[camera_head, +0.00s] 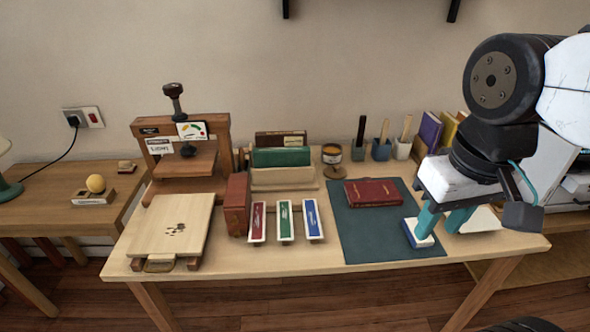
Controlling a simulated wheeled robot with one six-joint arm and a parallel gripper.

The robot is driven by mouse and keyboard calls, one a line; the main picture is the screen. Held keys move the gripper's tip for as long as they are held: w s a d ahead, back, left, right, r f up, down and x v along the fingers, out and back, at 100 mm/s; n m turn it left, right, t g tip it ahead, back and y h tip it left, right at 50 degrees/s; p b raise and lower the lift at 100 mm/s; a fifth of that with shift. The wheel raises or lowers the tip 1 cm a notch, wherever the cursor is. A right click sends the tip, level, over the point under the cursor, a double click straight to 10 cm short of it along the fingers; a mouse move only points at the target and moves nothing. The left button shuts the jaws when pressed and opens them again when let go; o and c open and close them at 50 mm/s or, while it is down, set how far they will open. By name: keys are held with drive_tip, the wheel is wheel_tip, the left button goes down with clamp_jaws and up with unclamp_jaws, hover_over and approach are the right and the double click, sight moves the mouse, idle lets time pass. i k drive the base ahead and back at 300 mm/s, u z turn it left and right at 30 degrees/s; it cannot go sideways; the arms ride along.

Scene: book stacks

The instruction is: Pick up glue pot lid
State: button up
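A small glue pot (332,154) with a pale label and an amber top stands at the back middle of the table, against the wall side. A small dark brown round piece (334,172) lies just in front of it; it looks like the lid, but it is too small to be certain. My gripper (437,228) is at the right of the table, well to the right of the pot. Its two teal fingers are apart and point down, with nothing visible between them. A white and blue block (418,233) shows at the left fingertip; I cannot tell whether they touch.
A dark green mat (380,238) bears a red book (374,193). Small pots with brushes (381,150) stand right of the glue pot. Books in a rack (282,157), three coloured trays (285,222), a wooden press (182,150) and a board (172,226) fill the left.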

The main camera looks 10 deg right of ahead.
sight(334, 171)
drive_tip(key=u, duration=0.05)
drive_tip(key=i, duration=0.85)
drive_tip(key=z, duration=0.3)
